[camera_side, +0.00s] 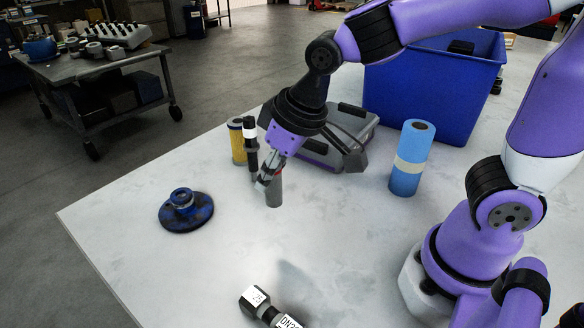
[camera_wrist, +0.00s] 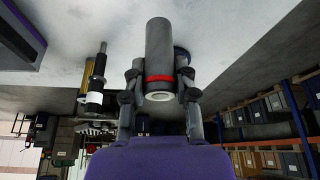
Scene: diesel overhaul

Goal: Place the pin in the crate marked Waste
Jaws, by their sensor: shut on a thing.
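The pin (camera_side: 274,192) is a short grey cylinder, seen upright near the middle of the table in the side view. The wrist view shows the pin (camera_wrist: 159,45) with a red band and a pale ring at its near end. My gripper (camera_side: 267,181) is shut on it, with one finger on each side near the banded end in the wrist view (camera_wrist: 160,82). I cannot tell whether the pin's lower end touches the table. A large blue open crate (camera_side: 425,100) stands at the back right, well apart from the pin. No Waste marking is visible on it.
A grey case (camera_side: 345,150) lies between my gripper and the crate. A blue roll (camera_side: 410,158) stands before the crate. A yellow cylinder (camera_side: 237,142) and a black-and-white part (camera_side: 251,150) stand close behind the pin. A blue flange (camera_side: 186,211) and labelled dark part (camera_side: 262,302) lie nearer.

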